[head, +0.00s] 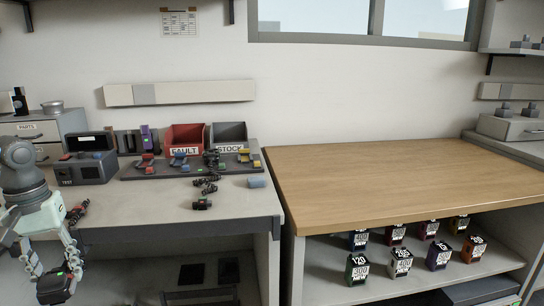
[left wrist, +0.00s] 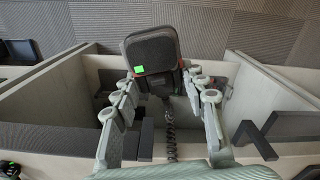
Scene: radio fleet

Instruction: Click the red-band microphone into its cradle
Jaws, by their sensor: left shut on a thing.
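My left gripper (head: 58,268) hangs low at the left, in front of the bench's front edge. It is shut on a dark microphone (head: 52,289). In the left wrist view the same microphone (left wrist: 152,50) sits between the fingertips, with a green patch on one corner, a little red at its side and a coiled cord (left wrist: 170,128) trailing down. Whether it has a full red band cannot be told. A dark cradle board (head: 130,176) lies on the bench with several coloured pieces, one of them red (head: 146,159). The individual cradles are too small to make out.
A grey TEST box (head: 85,169) stands left of the board. A red FAULT bin (head: 184,138) and a grey STOCK bin (head: 229,136) stand behind it. Loose corded items (head: 202,203) lie near the bench front. The wooden table (head: 390,180) at right is clear.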

